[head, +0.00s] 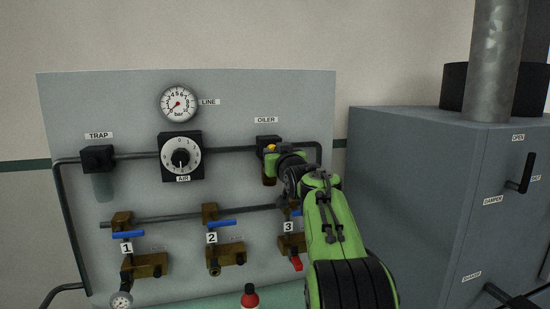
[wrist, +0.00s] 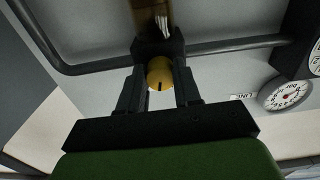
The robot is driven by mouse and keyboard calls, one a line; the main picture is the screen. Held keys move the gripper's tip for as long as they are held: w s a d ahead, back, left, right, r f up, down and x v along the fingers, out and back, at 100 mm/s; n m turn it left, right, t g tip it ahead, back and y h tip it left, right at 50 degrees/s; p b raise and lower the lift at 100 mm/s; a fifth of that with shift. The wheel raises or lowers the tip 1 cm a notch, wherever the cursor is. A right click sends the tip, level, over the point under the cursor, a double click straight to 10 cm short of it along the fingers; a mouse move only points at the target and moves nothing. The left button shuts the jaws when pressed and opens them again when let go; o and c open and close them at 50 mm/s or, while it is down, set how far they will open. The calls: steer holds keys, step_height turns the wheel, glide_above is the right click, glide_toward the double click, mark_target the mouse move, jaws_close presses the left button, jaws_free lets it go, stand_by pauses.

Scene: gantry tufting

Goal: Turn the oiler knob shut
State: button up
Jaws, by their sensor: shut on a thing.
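The oiler (head: 268,142) is a dark block under the OILER label at the right of the panel, with an amber bowl (head: 269,181) below it. Its small yellow knob (head: 270,148) shows just at the tip of my green arm. In the wrist view the knob (wrist: 160,73) sits between the two dark fingers of my gripper (wrist: 159,62), with a short dark mark on its face. My gripper is shut on the knob. My arm hides part of the oiler in the head view.
The dial marked AIR (head: 181,156), the line gauge (head: 179,103) and the trap (head: 98,158) are left of the oiler. Blue-handled valves (head: 221,224) run below. A red-capped bottle (head: 250,296) stands in front. A grey cabinet (head: 420,200) stands at right.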

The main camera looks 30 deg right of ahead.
steer(key=shift+f+n, duration=0.1)
steer(key=shift+n, duration=1.2)
steer(key=o, duration=1.1)
steer(key=shift+c, duration=0.2)
steer(key=b+v, duration=0.4)
steer(key=v, duration=1.1)
steer(key=shift+s+b, duration=0.35)
steer(key=shift+s, duration=0.05)
steer(key=shift+a, duration=0.1)
